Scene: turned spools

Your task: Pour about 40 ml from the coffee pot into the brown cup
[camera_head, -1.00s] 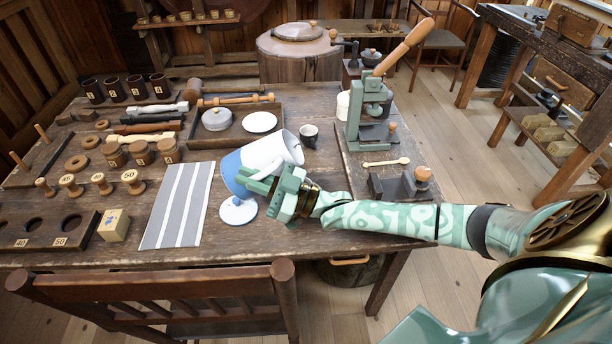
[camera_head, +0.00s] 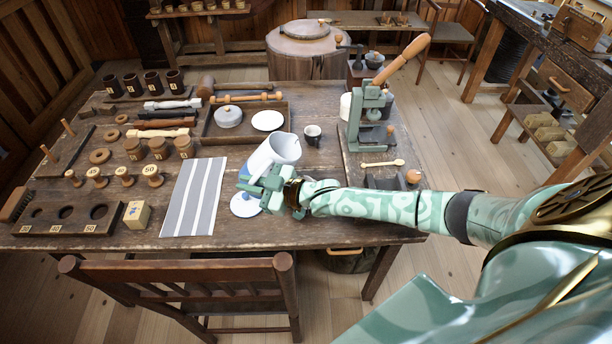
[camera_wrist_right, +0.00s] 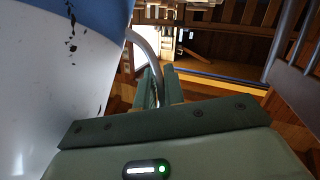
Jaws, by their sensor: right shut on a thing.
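The white and blue coffee pot (camera_head: 274,153) is tilted with its open mouth toward the upper right, above the table. My right gripper (camera_head: 256,182) is shut on its handle. In the right wrist view the pot (camera_wrist_right: 50,95) fills the left side, white with black chips and a blue band. Its curved handle runs down to my fingers (camera_wrist_right: 160,88). The small dark cup (camera_head: 313,136), which looks brownish-grey, stands upright behind and right of the pot, apart from it. No stream of liquid shows. My left gripper is out of view.
A white lid with a blue rim (camera_head: 244,205) lies below the pot. A striped cloth (camera_head: 192,200) is to the left. A tray (camera_head: 222,134) with a white plate (camera_head: 267,120) is behind, and a green lever press (camera_head: 370,110) stands right. Numbered brown cups (camera_head: 152,83) stand back left.

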